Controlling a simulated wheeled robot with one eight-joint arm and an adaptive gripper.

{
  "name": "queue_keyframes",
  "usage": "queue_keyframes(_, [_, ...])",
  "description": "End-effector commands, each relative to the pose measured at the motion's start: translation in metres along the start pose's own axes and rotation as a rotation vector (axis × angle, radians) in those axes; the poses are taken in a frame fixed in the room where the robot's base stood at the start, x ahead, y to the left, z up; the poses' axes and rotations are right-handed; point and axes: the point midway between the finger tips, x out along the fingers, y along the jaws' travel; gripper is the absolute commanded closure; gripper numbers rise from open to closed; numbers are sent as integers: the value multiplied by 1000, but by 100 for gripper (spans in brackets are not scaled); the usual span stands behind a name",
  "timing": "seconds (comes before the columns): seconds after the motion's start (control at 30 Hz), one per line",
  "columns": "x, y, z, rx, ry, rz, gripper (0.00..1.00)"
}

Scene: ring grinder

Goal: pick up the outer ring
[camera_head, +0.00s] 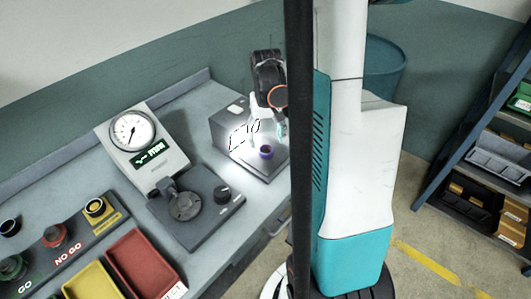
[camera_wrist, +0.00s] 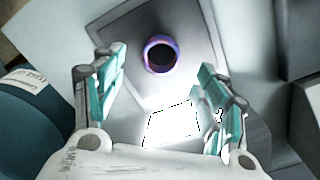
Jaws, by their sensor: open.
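The outer ring (camera_head: 266,154), a small dark purple ring, lies on the grey plate of the boxy fixture at the right end of the bench. In the wrist view the ring (camera_wrist: 160,73) lies flat beyond my fingertips, roughly centred between the two fingers, with its dark hole facing the camera. My gripper (camera_head: 268,131) is above the ring and apart from it. Its teal-padded fingers (camera_wrist: 160,76) are spread open with nothing between them. A bright glare hides part of the fixture near the gripper.
A dial gauge (camera_head: 132,132) with a display stands left of the fixture, with a dark knobbed device (camera_head: 186,204) before it. Red (camera_head: 143,262) and yellow (camera_head: 90,281) trays and a GO/NO GO board (camera_head: 77,247) are at lower left. A dark post blocks the fixture's right side.

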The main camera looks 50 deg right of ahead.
Motion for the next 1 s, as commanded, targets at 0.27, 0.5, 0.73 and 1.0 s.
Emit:
queue_keyframes(0.27, [36, -2, 1, 0, 0, 0, 34])
queue_keyframes(0.5, [51, -1, 1, 0, 0, 0, 34])
queue_keyframes(0.73, [50, -1, 1, 0, 0, 0, 56])
queue_keyframes(1.0, [50, -1, 1, 0, 0, 0, 89])
